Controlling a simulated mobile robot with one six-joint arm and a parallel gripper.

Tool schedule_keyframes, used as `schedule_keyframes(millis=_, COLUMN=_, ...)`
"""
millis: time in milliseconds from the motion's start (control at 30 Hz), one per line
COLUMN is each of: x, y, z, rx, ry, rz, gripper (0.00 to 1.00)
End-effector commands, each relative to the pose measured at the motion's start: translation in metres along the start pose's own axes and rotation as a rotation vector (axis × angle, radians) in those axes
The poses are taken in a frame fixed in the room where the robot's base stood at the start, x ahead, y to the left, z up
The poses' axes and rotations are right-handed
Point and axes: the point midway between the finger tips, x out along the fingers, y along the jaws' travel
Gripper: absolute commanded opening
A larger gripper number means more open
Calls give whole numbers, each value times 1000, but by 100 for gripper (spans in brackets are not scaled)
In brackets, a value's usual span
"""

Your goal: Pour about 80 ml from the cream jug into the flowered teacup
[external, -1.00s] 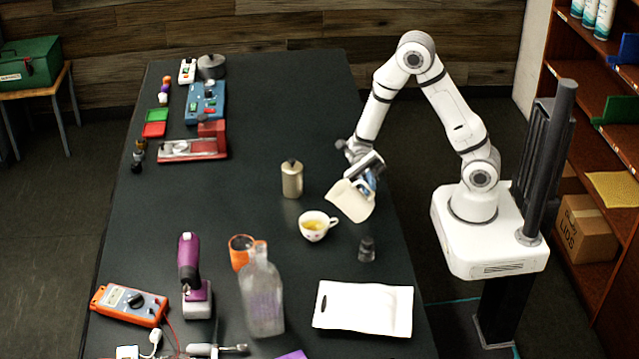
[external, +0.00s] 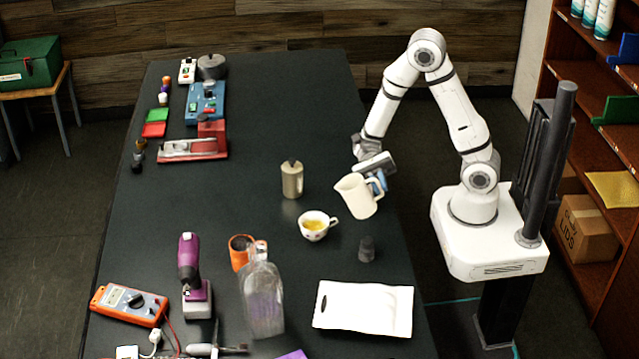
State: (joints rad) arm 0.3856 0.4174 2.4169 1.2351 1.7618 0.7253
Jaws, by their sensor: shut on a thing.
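The cream jug (external: 358,197) is held above the table's right side, nearly upright with a slight tilt, its spout towards the left. My gripper (external: 379,182) is shut on the jug at its right side; the fingers are partly hidden behind it. The flowered teacup (external: 313,233) stands upright on the table, below and left of the jug, with its handle to the right. Yellowish liquid (external: 315,225) shows inside the cup. No stream shows between jug and cup. The level inside the jug cannot be seen.
A beige canister (external: 292,180) stands behind the cup and a small dark object (external: 367,250) stands to its front right. A clear bottle (external: 262,295), an orange cup (external: 241,253) and a white bag (external: 363,308) are nearer the front. The table's (external: 280,110) back middle is clear.

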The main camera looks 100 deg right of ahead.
Motion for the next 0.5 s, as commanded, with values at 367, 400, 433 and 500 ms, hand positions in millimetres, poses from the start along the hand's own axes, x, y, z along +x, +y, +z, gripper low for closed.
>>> schedule_keyframes(millis=367, x=3, y=14, z=-35, rx=-335, ry=67, rz=0, gripper=0)
schedule_keyframes(millis=400, x=3, y=16, z=-36, rx=-359, ry=71, rz=0, gripper=0)
schedule_keyframes(millis=433, x=4, y=17, z=-36, rx=-376, ry=74, rz=0, gripper=0)
schedule_keyframes(millis=500, x=4, y=18, z=-36, rx=-406, ry=80, rz=0, gripper=0)
